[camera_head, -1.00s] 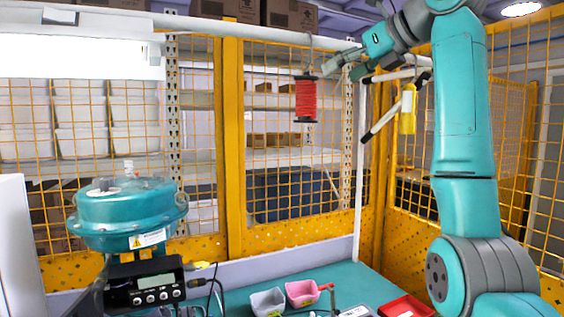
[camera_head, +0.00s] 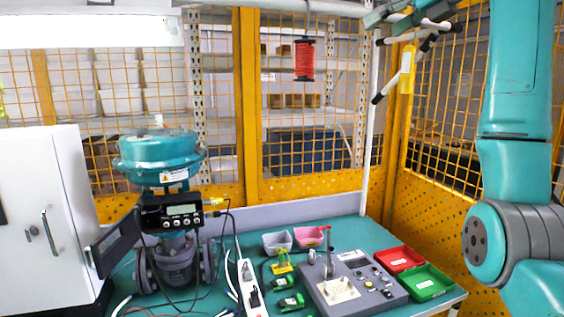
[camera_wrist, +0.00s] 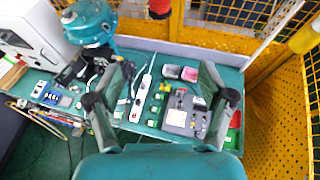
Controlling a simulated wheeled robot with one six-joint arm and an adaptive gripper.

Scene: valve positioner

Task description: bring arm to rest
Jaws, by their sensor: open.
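My gripper (camera_wrist: 168,72) is open and empty in the wrist view, its two dark fingers spread high above the teal worktable. No object shows between the fingers at their own height. In the head view my teal arm rises along the right side and part of it runs out of the top edge. The valve with a teal domed actuator (camera_head: 158,152) stands at the table's left, with the black positioner (camera_head: 181,216) and its small display on the front. The actuator also shows in the wrist view (camera_wrist: 88,22), left of my gripper.
The worktable (camera_head: 345,232) bears a grey control box (camera_head: 352,284), a white power strip (camera_head: 250,290), grey and pink bins (camera_head: 308,237), and red and green trays (camera_head: 428,283). A white cabinet (camera_head: 45,215) stands left. Yellow mesh fencing, a hanging red spool (camera_head: 304,60) and a yellow bottle (camera_head: 407,70) are behind.

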